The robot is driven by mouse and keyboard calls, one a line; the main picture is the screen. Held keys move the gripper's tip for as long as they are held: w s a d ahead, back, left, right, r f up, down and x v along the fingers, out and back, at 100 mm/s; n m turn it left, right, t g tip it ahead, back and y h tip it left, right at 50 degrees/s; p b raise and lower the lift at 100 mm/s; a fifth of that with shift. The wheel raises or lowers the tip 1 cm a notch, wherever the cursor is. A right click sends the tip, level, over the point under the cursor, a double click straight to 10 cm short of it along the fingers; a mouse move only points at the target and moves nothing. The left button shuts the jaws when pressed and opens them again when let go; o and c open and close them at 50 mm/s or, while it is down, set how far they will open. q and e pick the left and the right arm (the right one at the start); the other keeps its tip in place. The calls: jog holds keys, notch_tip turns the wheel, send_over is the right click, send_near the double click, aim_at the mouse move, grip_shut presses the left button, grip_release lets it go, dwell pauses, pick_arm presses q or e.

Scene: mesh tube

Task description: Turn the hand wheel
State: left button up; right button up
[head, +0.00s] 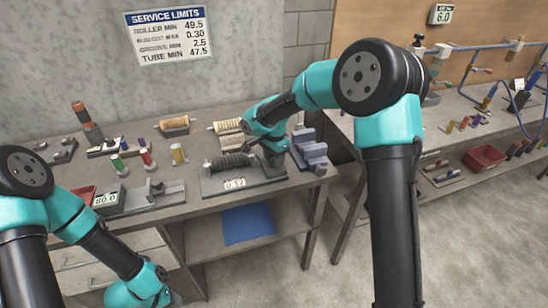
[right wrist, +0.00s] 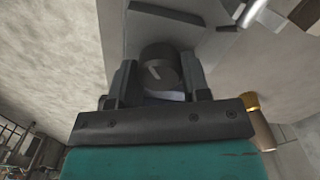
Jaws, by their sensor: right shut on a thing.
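The hand wheel appears as a dark round knob (right wrist: 160,68) between the fingers of my right gripper (right wrist: 158,85) in the right wrist view. My right gripper is shut on it. In the head view my right gripper (head: 274,152) is at the right end of a dark ribbed roller (head: 230,161), which lies on a grey fixture base (head: 215,186) with a readout of 0.17. My wrist hides the wheel there. My left arm comes in at the lower left; its gripper is out of the frame.
A purple-grey block (head: 310,152) stands close to the right of the fixture. A grey fixture (head: 150,194) with a readout of 80.0 (head: 106,199) is to the left. Spools (head: 174,125) and coloured bobbins (head: 146,157) stand behind. A second bench with a red bin (head: 484,157) is at right.

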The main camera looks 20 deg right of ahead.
jog(key=shift+m, duration=0.6)
jog(key=o, duration=0.9)
jog(key=shift+o, duration=0.2)
notch_tip(320, 180, up, 18)
jog(key=shift+f, duration=0.25)
dwell(0.5)
